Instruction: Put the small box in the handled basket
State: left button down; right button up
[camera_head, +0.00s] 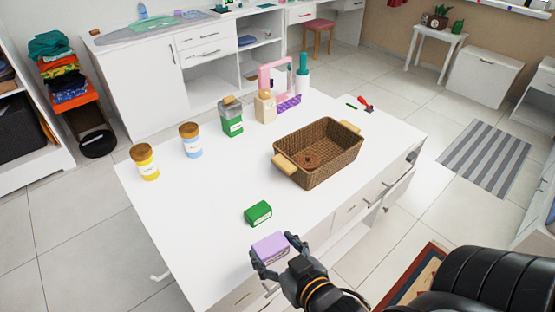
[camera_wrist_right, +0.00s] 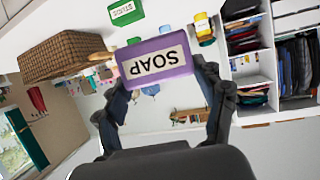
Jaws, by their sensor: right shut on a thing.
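The small box is a purple box labelled SOAP (camera_wrist_right: 156,59); in the head view the purple box (camera_head: 270,247) is at the front edge of the white table. My right gripper (camera_head: 279,251) is shut on it, and in the wrist view the fingers of my right gripper (camera_wrist_right: 162,80) press its two sides. The handled basket (camera_head: 330,158) is brown wicker with two light wooden handles. It stands on the table, further back and to the right of the box. A small brown item (camera_head: 309,161) shows inside it. My left gripper is not in view.
A green box (camera_head: 258,213) lies on the table between the purple box and the basket's near left side. Jars with yellow (camera_head: 144,161) and blue (camera_head: 190,140) labels, a green-labelled container (camera_head: 231,117) and a pink-framed mirror (camera_head: 276,77) stand further back.

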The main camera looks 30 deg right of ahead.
aim_at(328, 154)
jog(key=l+u, duration=0.2)
jog(key=u, duration=0.25)
jog(key=k+l+u, duration=0.15)
jog(key=u, duration=0.3)
jog(key=k+l+u, duration=0.1)
jog(key=u, duration=0.35)
jog(key=k+l+u, duration=0.15)
jog(key=u, duration=0.3)
jog(key=k+l+u, duration=0.1)
jog(key=u, duration=0.35)
jog(key=k+l+u, duration=0.3)
jog(key=k+u, duration=0.7)
jog(key=k+l+z, duration=0.25)
jog(key=k+l, duration=0.3)
jog(key=k, duration=0.4)
jog(key=k+l+z, duration=0.2)
jog(key=k+l, duration=0.55)
jog(key=k, duration=0.15)
jog(key=k+l+z, duration=0.1)
jog(key=l, duration=0.15)
jog(key=k+l, duration=0.1)
jog(key=l, duration=0.2)
jog(key=z, duration=0.05)
